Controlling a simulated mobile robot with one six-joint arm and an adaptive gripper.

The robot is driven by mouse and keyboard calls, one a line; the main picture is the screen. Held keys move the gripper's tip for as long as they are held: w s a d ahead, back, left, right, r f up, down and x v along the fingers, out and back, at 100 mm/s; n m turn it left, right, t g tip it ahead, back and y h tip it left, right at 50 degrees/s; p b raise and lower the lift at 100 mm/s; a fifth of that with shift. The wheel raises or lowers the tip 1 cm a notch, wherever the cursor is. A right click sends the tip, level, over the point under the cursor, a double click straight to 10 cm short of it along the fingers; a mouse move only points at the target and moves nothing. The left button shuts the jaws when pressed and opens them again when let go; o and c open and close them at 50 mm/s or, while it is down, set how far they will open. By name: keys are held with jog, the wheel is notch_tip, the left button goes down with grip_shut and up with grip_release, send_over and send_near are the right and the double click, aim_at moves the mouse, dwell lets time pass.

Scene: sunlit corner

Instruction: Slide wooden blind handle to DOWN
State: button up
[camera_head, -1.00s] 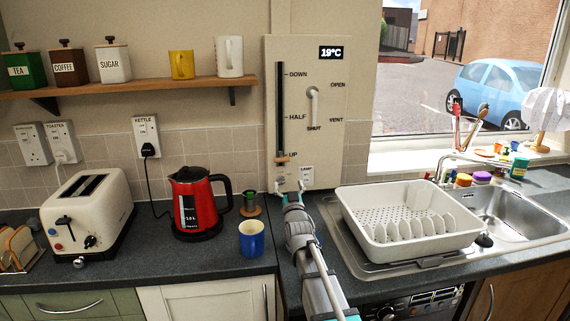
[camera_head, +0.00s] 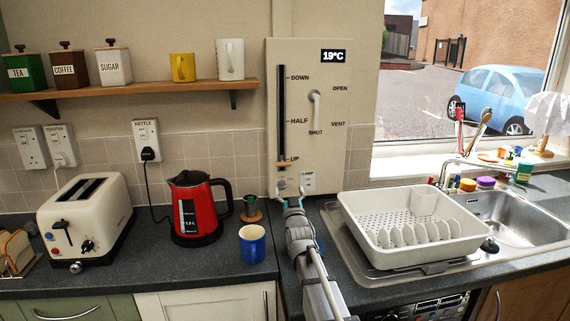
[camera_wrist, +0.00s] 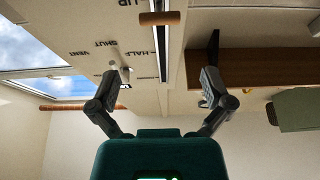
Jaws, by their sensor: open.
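The wooden blind handle (camera_head: 287,165) sits at the bottom of a dark vertical slot (camera_head: 282,110) in a cream wall panel (camera_head: 350,150), beside the UP label. HALF is higher and DOWN is near the slot's top. My gripper (camera_head: 291,188) is open just below the handle, apart from it in the picture. In the wrist view, my gripper (camera_wrist: 161,76) has its fingers spread and nothing between them. The wooden handle (camera_wrist: 160,18) shows beyond the fingertips at the top, across the slot, with lettering upside down. Nothing hides the handle.
A white knob (camera_head: 316,98) marked OPEN, VENT and SHUT is right of the slot. A small switch plate (camera_head: 308,181) is beside my gripper. A shelf (camera_head: 150,90) ends left of the panel. A red kettle (camera_head: 193,208), blue mug (camera_head: 252,246) and dish rack (camera_head: 375,245) flank my arm.

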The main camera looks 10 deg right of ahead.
aim_at(284, 165)
jog(key=p+x, duration=0.4)
jog(key=x, duration=0.9)
jog(key=shift+s+p, duration=0.1)
jog(key=shift+p, duration=0.3)
jog(key=c, duration=1.1)
jog(key=shift+o, duration=0.2)
notch_tip(284, 165, up, 31)
jog(key=p, duration=3.1)
jog(key=o, duration=1.1)
jog(key=shift+c, duration=0.2)
jog(key=shift+f, duration=0.15)
notch_tip(284, 165, down, 30)
jog(key=b, duration=3)
